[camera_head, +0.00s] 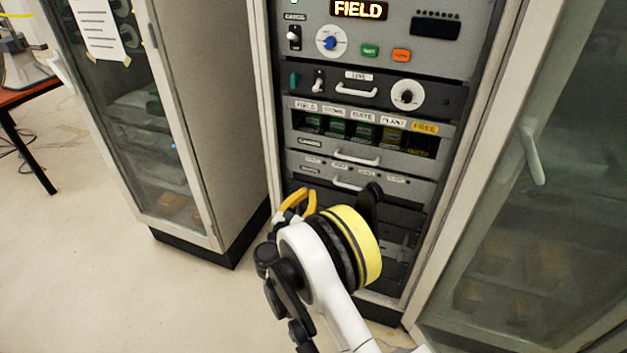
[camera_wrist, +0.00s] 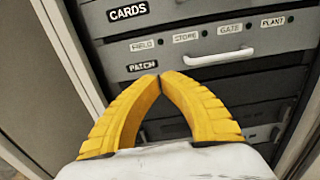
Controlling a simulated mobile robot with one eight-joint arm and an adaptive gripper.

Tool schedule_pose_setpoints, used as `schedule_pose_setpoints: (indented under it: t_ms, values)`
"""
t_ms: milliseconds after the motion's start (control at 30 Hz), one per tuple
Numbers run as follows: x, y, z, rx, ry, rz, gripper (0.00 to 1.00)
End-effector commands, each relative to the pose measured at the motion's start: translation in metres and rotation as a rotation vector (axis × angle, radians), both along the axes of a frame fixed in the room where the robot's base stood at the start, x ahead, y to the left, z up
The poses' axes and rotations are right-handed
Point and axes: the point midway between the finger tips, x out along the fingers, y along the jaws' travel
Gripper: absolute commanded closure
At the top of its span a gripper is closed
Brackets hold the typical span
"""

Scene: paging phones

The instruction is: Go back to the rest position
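My gripper (camera_wrist: 160,78) shows in the wrist view with its two yellow fingers arched together, the tips meeting with nothing between them. In the head view my gripper (camera_head: 300,196) is partly hidden behind my wrist, in front of the lower part of the open rack. The rack's PATCH panel (camera_wrist: 188,50) lies beyond the fingertips in the wrist view, with a white handle and labels FIELD, STORE, GATE and PLANT. I cannot tell the exact distance between the fingertips and the panel.
The rack carries a lit FIELD display (camera_head: 359,10), a blue knob (camera_head: 330,42), green (camera_head: 370,50) and orange (camera_head: 401,55) buttons, and a CARDS row (camera_head: 365,136). A glass-door cabinet (camera_head: 150,130) stands left; an open glass door (camera_head: 535,200) stands right. Floor (camera_head: 90,270) at left is clear.

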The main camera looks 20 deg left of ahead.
Motion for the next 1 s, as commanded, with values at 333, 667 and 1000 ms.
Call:
schedule_pose_setpoints:
  t_ms: [333,667,1000]
  values:
    - [-0.033,0.002,0.000,0.000,0.000,0.001,1.00]
    - [0.009,-0.069,0.062,0.305,0.119,-0.125,1.00]
    - [0.000,-0.242,0.163,1.021,0.263,-0.465,1.00]
